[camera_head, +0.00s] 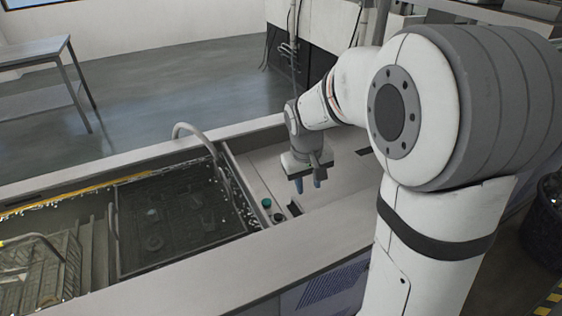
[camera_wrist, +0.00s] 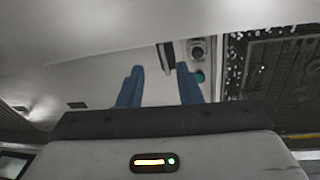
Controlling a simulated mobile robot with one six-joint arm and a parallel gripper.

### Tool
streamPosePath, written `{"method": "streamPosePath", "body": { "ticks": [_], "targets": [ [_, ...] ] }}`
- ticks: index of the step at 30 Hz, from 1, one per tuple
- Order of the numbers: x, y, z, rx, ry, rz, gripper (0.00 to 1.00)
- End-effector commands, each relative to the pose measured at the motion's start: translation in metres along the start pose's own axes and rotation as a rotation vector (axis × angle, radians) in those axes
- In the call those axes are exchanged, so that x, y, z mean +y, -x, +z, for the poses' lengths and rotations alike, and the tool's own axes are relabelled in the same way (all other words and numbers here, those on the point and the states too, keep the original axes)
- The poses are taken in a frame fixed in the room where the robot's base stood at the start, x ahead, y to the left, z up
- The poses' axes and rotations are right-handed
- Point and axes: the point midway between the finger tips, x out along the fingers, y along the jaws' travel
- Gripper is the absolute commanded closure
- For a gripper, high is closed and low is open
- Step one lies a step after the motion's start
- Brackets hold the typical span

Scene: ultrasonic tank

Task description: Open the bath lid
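The bath (camera_head: 150,279) is a long sunken tank at the left of the head view, with a dark mesh basket (camera_head: 180,215) and curved handles (camera_head: 197,130) in it. I cannot pick out a lid over it. A green button (camera_head: 266,203) and a darker round control (camera_head: 278,217) sit on the pale deck right of the basket. The green button also shows in the wrist view (camera_wrist: 200,76), near the right finger. My gripper (camera_head: 308,184) hangs above this deck, right of the controls. In the wrist view (camera_wrist: 160,68) its blue fingers are apart with nothing between them.
A black slot (camera_head: 293,208) lies beside the controls. Another basket (camera_head: 38,268) is at the bath's left end. A grey table (camera_head: 32,52) stands behind on open floor. A dark bin (camera_head: 546,220) is at the right edge. The deck right of my gripper is mostly clear.

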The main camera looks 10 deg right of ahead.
Motion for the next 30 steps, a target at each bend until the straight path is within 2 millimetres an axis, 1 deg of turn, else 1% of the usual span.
{"method": "streamPosePath", "body": {
  "ticks": [1, 4, 7, 9, 11, 16, 20, 27, 30],
  "targets": [
    [-0.002, -0.017, -0.018, -0.020, 0.023, 0.007, 0.68],
    [-0.005, -0.045, -0.048, -0.039, 0.064, 0.024, 0.68],
    [-0.008, -0.070, -0.070, -0.056, 0.096, 0.037, 0.68],
    [-0.010, -0.085, -0.081, -0.064, 0.115, 0.045, 0.68],
    [-0.012, -0.094, -0.087, -0.068, 0.126, 0.049, 0.68],
    [-0.014, -0.110, -0.095, -0.074, 0.141, 0.055, 0.68],
    [-0.013, -0.127, -0.094, -0.077, 0.142, 0.055, 0.68],
    [-0.011, -0.165, -0.090, -0.078, 0.142, 0.054, 0.68],
    [-0.010, -0.175, -0.090, -0.077, 0.141, 0.054, 0.68]
  ]
}}
